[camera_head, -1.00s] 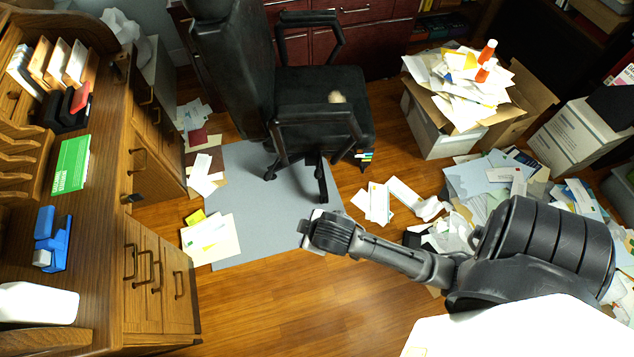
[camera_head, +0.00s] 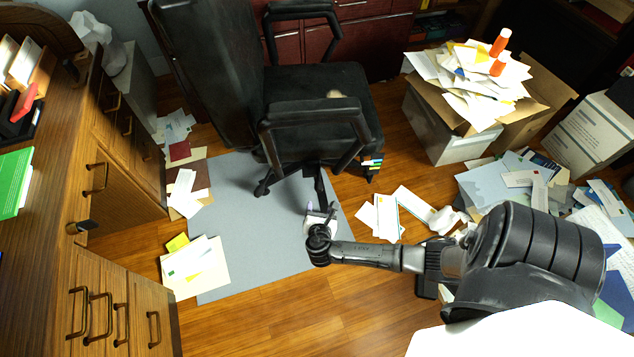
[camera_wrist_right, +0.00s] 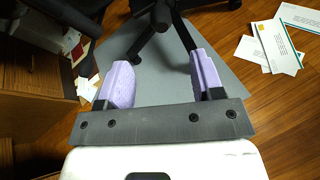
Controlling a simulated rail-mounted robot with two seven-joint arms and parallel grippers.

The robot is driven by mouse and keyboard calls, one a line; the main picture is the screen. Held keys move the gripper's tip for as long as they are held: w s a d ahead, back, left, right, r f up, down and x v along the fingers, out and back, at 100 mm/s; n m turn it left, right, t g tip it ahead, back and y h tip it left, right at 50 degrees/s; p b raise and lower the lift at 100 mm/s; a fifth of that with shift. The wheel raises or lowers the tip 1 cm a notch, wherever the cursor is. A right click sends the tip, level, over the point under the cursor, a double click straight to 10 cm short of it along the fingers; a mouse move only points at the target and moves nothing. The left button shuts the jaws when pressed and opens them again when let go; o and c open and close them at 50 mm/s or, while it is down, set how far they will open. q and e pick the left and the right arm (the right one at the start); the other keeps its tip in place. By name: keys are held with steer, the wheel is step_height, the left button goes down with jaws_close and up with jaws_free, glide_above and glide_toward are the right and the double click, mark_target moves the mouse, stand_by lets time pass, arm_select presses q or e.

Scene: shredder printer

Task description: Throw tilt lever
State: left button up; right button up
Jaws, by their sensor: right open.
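The black office chair (camera_head: 315,95) stands on a grey floor mat (camera_head: 235,240). A small piece with green, white and yellow bands (camera_head: 372,164) shows below the right side of its seat; I cannot tell whether it is the tilt lever. My right gripper (camera_head: 320,212) is below the near armrest, in front of the chair's base. In the right wrist view, its lilac fingers (camera_wrist_right: 163,78) are wide apart with nothing between them. The chair's dark legs (camera_wrist_right: 155,20) show beyond them. My left gripper is out of view.
A wooden desk (camera_head: 85,180) with drawers stands at the left. Papers (camera_head: 385,212) lie on the floor right of the mat. A paper-filled box (camera_head: 450,125) stands at the back right. The wooden floor in front of the mat is clear.

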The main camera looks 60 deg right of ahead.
mark_target(319, 190)
steer(key=shift+n, duration=0.9)
steer(key=b+x, duration=0.7)
steer(key=x, duration=0.5)
steer(key=shift+f, duration=0.25)
steer(key=shift+w+d+f+b, duration=0.15)
steer(key=shift+w+d+b, duration=0.1)
steer(key=shift+d+b, duration=0.1)
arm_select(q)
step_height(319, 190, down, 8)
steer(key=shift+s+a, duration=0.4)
arm_select(e)
steer(key=shift+w+d, duration=0.1)
steer(key=shift+d, duration=0.05)
